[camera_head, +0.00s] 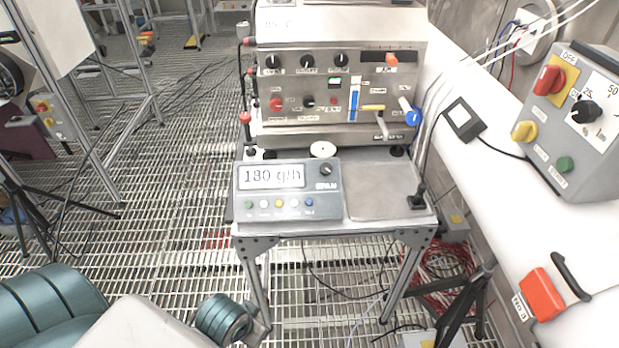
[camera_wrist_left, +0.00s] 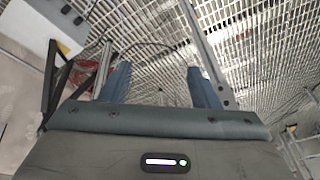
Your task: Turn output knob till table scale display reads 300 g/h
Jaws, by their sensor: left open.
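The scale display (camera_head: 271,177) on the table reads what looks like 180 g/h. Its grey housing has one dark knob (camera_head: 326,169) at the upper right and several coloured buttons below. Behind it, the steel machine (camera_head: 340,25) carries a top row of dark knobs: left (camera_head: 272,62), middle (camera_head: 306,61) and right (camera_head: 341,60). Another dark knob (camera_head: 308,101) sits lower. Their labels are too small to read surely, so I cannot tell which is the output knob. My left gripper (camera_wrist_left: 158,78) is open and empty, pointing toward the floor grating. My right gripper is out of view.
The steel table (camera_head: 385,192) has a bare plate at right. A control box (camera_head: 575,120) with red, yellow and green controls stands on the white ledge at right. A red box (camera_head: 541,294) is at lower right. Cables and tripod legs surround the table; open grating lies left.

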